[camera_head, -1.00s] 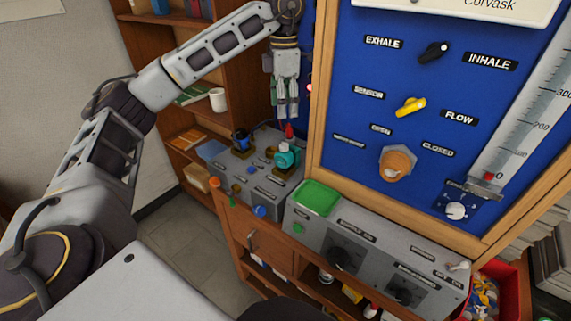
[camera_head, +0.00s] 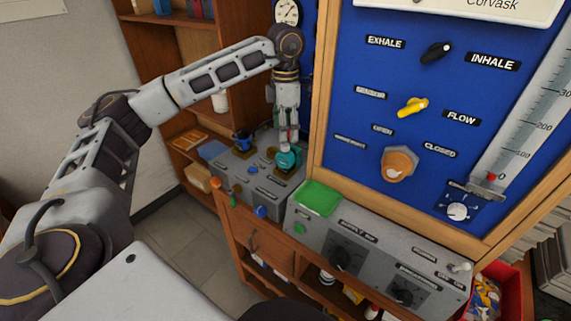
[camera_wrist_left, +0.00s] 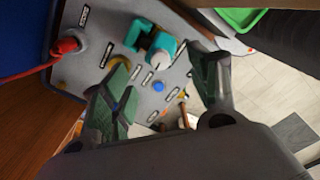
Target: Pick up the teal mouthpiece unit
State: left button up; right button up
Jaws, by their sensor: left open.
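The teal mouthpiece unit (camera_head: 288,158) sits on the grey panel box at the left of the blue board. In the left wrist view the teal mouthpiece unit (camera_wrist_left: 160,43) lies beyond the fingertips, with a pale round end toward the right finger. My left gripper (camera_head: 288,132) points down just above it in the head view. Its green-padded fingers (camera_wrist_left: 163,80) are spread apart with nothing between them. I cannot tell whether a fingertip touches the unit. My right gripper does not show.
The grey panel box (camera_head: 222,164) carries a dark blue fitting (camera_head: 241,140) and several knobs. A red plug with a cable (camera_wrist_left: 68,45) is left of the unit in the wrist view. A green pad (camera_head: 318,198) and the blue board (camera_head: 345,130) are close on the right.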

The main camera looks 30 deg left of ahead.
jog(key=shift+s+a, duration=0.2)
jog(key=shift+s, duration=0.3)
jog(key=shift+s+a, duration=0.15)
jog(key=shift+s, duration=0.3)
